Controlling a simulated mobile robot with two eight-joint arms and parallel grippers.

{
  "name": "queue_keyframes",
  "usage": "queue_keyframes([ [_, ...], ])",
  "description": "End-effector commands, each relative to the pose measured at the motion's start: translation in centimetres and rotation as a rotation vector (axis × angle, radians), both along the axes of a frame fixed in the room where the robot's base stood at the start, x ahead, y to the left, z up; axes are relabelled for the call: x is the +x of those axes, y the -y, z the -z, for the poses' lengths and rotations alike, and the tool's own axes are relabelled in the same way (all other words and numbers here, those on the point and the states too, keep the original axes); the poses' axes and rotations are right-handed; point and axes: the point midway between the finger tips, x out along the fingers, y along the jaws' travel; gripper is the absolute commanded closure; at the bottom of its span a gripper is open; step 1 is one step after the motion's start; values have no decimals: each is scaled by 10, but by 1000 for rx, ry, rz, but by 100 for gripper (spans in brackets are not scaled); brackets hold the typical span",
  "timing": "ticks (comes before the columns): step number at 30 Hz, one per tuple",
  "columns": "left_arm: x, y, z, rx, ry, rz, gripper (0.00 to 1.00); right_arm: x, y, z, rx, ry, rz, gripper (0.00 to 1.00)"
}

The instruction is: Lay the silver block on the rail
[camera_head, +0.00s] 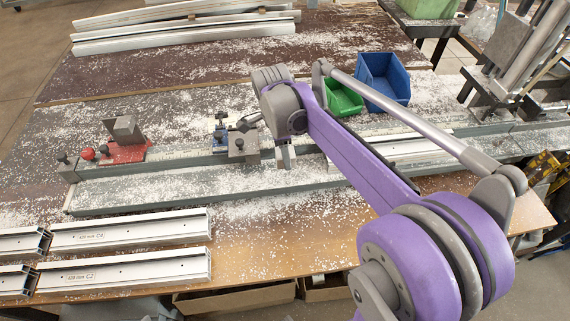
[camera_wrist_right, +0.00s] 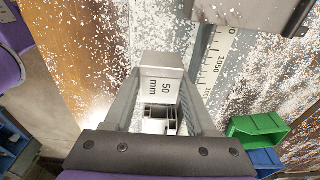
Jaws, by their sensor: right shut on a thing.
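My right gripper (camera_head: 285,157) is shut on the silver block (camera_wrist_right: 162,86), marked "50 mm", which sits between the fingertips in the right wrist view. In the head view the fingers point down close to the long grey rail (camera_head: 195,160), just right of a grey clamp stop (camera_head: 243,146). The rail's printed scale (camera_wrist_right: 214,62) shows beside the block in the wrist view. I cannot tell whether the block touches anything below. My left gripper is not in view.
A red clamp (camera_head: 124,152) with a grey block stands at the rail's left end. Green (camera_head: 343,101) and blue (camera_head: 384,80) bins stand behind the rail. White profiles (camera_head: 130,232) lie at the front left, others at the back. White chips cover the bench.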

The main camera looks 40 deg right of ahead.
Motion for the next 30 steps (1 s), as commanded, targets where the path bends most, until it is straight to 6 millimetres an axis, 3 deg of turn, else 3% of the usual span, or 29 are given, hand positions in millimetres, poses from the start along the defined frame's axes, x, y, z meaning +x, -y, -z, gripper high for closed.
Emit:
queue_keyframes([
  [10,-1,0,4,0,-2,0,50,0,0,41,0,0,-1,100],
  [23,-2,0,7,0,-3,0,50,0,0,48,0,0,-1,100],
  [24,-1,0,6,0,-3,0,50,0,0,47,0,0,-1,37],
  [25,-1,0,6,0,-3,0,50,0,0,47,0,0,-1,32],
  [30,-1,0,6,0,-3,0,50,0,0,47,0,1,-1,32],
])
